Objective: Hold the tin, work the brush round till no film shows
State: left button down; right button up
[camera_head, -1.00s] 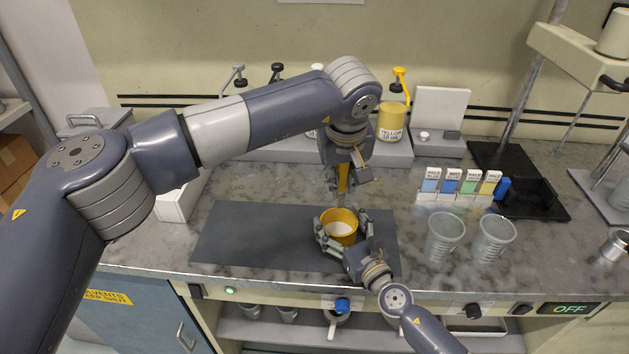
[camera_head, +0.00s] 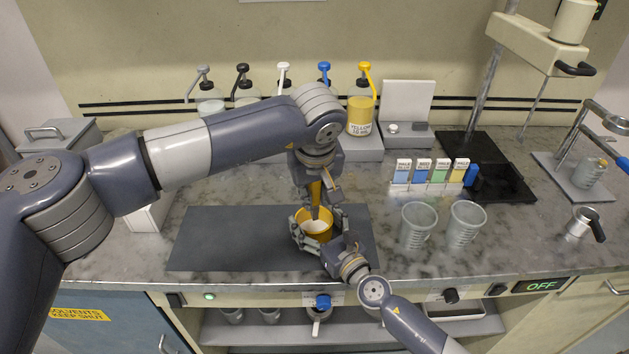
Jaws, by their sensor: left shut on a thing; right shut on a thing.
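A yellow tin (camera_head: 323,237) stands over the dark mat (camera_head: 225,240), its mouth up and pale material showing inside. My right gripper (camera_head: 318,236), on the arm from the lower right, is shut around the tin, with fingers on both sides. The bristles are too small to make out, and I cannot tell whether film remains on the tin's wall.
Two clear cups (camera_head: 417,226) stand right of the mat. A rack of colour cards (camera_head: 431,174) is behind them. Pump bottles, including a yellow one (camera_head: 360,115), line the back. A metal pot (camera_head: 578,222) is at the far right. The mat's left part is clear.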

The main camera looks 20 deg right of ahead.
aim_at(315, 206)
pick_arm(q)
jog(key=shift+s+f, duration=0.2)
jog(key=shift+f, duration=0.5)
jog(key=shift+x, duration=3.1)
jog(key=shift+w, duration=0.1)
